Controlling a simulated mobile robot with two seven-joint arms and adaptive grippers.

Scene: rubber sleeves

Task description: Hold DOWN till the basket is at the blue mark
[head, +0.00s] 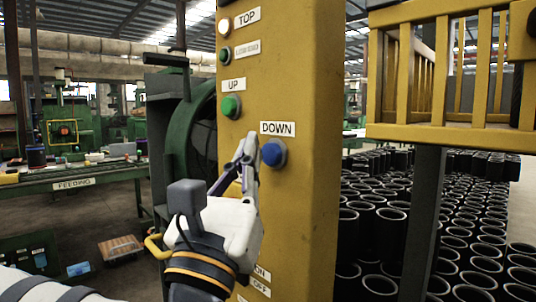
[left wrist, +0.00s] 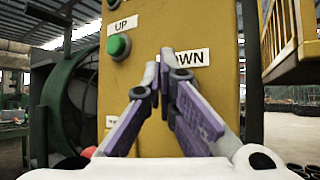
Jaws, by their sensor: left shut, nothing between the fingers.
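The blue DOWN button (head: 273,153) sits on a yellow control column (head: 310,80), below its white DOWN label (head: 277,129). My left gripper (head: 247,142) is shut and empty, its fingertips just left of the button in the head view. In the left wrist view, the fingertips (left wrist: 165,62) overlap the DOWN label (left wrist: 190,58), and the fingers hide most or all of the button. I cannot tell how far the tips are from the panel. The yellow railed basket (head: 450,135) hangs raised at the right. I see no blue mark. My right gripper is out of view.
The green UP button (head: 231,106) is above and left of DOWN. Many black rubber sleeves (head: 455,215) stand on the floor at right. A feeding table (head: 100,177) is at left.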

